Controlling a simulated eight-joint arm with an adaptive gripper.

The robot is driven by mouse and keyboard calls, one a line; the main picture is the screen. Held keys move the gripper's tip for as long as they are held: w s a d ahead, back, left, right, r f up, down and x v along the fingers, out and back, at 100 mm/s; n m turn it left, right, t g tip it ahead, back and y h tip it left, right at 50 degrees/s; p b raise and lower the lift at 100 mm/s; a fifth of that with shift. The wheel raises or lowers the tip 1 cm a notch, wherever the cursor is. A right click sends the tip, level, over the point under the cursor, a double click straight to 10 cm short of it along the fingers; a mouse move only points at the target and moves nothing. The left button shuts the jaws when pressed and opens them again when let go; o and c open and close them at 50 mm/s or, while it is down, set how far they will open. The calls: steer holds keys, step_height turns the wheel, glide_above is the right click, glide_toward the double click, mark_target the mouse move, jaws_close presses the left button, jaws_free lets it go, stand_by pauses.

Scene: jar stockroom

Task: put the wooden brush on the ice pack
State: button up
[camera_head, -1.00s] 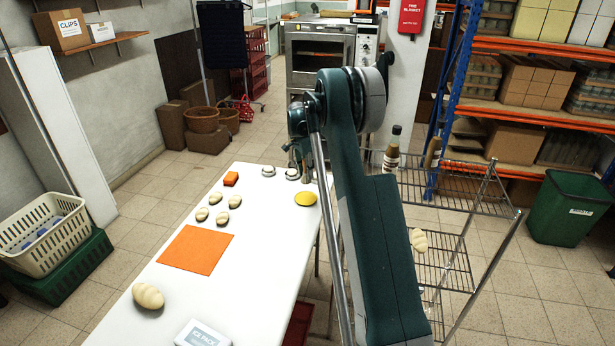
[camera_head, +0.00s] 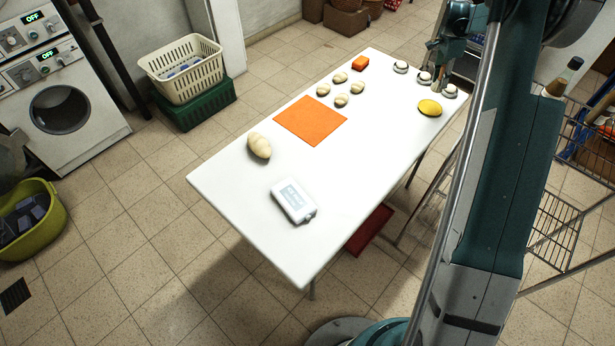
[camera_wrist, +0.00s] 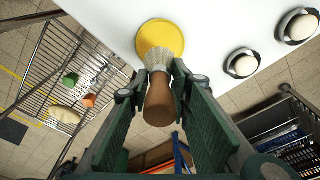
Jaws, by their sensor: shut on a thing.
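The wooden brush (camera_wrist: 158,98), with a brown handle and pale bristles, is between the fingers of my gripper (camera_wrist: 158,82) in the wrist view. My gripper is shut on it. The bristles point toward a yellow round thing (camera_wrist: 160,40) on the table; I cannot tell if they touch it. In the head view my gripper (camera_head: 438,78) is over the table's far right end, and the brush is hard to make out there. The ice pack (camera_head: 293,201), a white labelled slab, lies flat at the table's near end, well away from my gripper. Its top is bare.
A wire rack (camera_head: 556,222) stands right. The table around the ice pack is clear.

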steer(key=s+a+r+n, duration=0.1)
steer(key=s+a, duration=0.3)
steer(key=a, duration=0.9)
steer(key=s+a+r+n, duration=0.15)
steer(key=s+a, duration=0.25)
steer(key=a, duration=0.8)
steer(key=s+a+n, duration=0.2)
steer(key=s+a, duration=0.2)
steer(key=a, duration=0.9)
steer(key=s+a+n, duration=0.1)
steer(key=s+a, duration=0.6)
steer(key=s, duration=0.3)
steer(key=s+a+n+p, duration=0.1)
steer(key=s+a+n, duration=0.1)
steer(key=s+a, duration=0.6)
steer(key=s+a+n+t, duration=0.1)
steer(key=s+a, duration=0.7)
steer(key=s, duration=0.6)
steer(key=shift+a+y+p, duration=0.25)
steer(key=shift+y+p, duration=0.05)
steer(key=shift+s+f+n, duration=0.1)
steer(key=shift+n, duration=0.15)
steer(key=b, duration=0.1)
glide_toward(297, 194)
steer(key=shift+d, duration=0.15)
steer(key=shift+f+b, duration=0.55)
steer(key=shift+f, duration=1.45)
